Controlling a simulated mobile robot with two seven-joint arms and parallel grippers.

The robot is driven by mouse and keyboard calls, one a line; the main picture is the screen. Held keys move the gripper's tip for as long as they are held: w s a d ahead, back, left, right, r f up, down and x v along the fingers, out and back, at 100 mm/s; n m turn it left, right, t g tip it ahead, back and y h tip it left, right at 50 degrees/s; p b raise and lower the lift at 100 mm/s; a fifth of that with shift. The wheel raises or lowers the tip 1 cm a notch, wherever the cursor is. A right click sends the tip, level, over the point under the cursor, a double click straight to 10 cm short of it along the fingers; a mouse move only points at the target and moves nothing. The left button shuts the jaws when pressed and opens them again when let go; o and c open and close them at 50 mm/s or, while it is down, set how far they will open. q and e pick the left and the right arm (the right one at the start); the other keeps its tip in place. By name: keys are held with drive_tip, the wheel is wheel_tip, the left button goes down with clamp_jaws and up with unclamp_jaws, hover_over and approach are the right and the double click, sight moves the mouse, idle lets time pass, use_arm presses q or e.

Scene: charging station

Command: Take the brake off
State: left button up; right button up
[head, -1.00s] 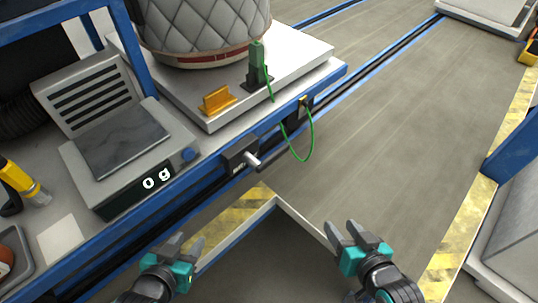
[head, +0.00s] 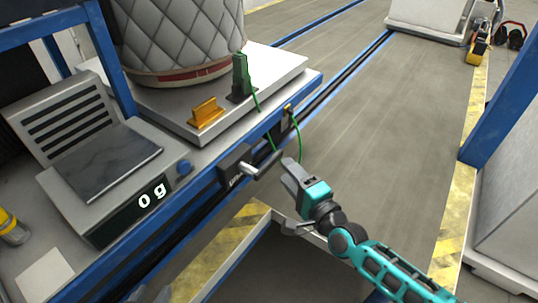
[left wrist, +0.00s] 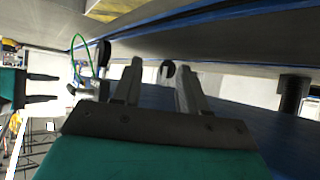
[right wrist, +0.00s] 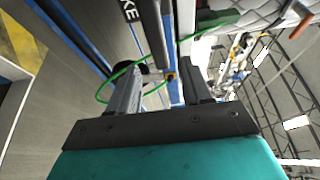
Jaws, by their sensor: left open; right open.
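The brake is a small dark box (head: 236,166) on the cart's front edge, with a grey lever handle (head: 264,165) sticking out toward the right. In the right wrist view the box (right wrist: 153,32) shows the end of its white lettering. My left gripper (head: 151,295) is open at the bottom edge of the head view, mostly cut off, low beside the cart.
A green cable (head: 297,135) hangs in a loop from the cart's edge, close to the right gripper. A scale (head: 110,160) reading 0 g and a platform (head: 290,68) with a quilted vessel (head: 180,40) stand on the cart.

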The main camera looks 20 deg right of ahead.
sight(277, 160)
drive_tip(key=b+x, duration=0.1)
drive_tip(key=x, duration=0.7)
drive_tip(key=shift+w+a, duration=0.2)
drive_tip(key=shift+w, duration=0.1)
drive_tip(key=shift+c, duration=0.3)
clamp_jaws()
